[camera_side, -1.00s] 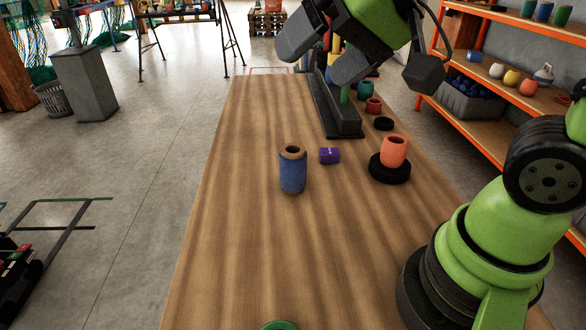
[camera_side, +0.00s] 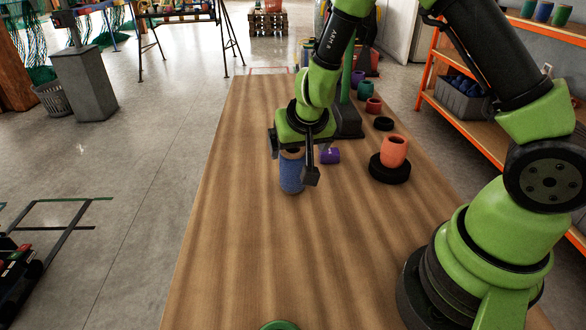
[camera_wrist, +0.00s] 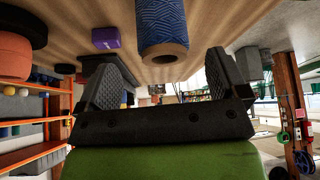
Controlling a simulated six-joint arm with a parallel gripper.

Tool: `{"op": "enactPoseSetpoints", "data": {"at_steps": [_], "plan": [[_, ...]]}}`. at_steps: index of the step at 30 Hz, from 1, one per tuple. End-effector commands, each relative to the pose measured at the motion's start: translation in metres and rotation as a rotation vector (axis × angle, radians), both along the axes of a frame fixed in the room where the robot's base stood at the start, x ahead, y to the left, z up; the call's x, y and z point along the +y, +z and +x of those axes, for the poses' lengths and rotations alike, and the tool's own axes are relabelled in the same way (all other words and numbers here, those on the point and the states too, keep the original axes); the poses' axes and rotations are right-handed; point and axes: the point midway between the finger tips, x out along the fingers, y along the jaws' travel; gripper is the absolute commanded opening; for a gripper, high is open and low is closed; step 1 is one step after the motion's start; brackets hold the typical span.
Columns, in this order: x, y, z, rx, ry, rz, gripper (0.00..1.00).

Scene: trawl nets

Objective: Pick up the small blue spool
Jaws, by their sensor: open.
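The small blue spool (camera_side: 292,176) stands upright on the wooden table, with a brown core showing at its top end. It also shows large in the wrist view (camera_wrist: 160,22), at top centre. My gripper (camera_side: 292,165) is low over the table beside the spool. In the side view one finger is left of the spool and the other is at its front right, partly covering it. In the wrist view the jaws (camera_wrist: 166,70) are apart and empty, with the spool's core end ahead of the gap. I cannot tell whether the fingers touch it.
An orange spool (camera_side: 394,150) stands on a black disc (camera_side: 390,175) further right. Red (camera_side: 374,105) and green (camera_side: 365,90) spools stand behind.

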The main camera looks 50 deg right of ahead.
Motion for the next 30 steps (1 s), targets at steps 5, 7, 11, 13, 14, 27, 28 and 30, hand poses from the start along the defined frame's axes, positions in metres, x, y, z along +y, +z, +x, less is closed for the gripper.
{"op": "enactPoseSetpoints", "data": {"at_steps": [5, 7, 11, 13, 14, 27, 28, 30], "plan": [[-0.003, -0.011, 0.005, 0.000, 0.000, 0.001, 0.92], [-0.004, -0.016, 0.007, 0.001, -0.001, 0.002, 0.92], [-0.007, -0.033, 0.014, 0.004, 0.001, 0.002, 0.92], [-0.009, -0.041, 0.019, 0.002, 0.000, 0.003, 0.92], [-0.010, -0.045, 0.021, 0.002, 0.000, 0.003, 0.92], [-0.014, -0.055, 0.026, -0.002, 0.000, 0.003, 0.81], [-0.014, -0.055, 0.027, -0.002, 0.000, 0.003, 0.74], [-0.014, -0.055, 0.027, -0.002, 0.000, 0.004, 0.58]]}}
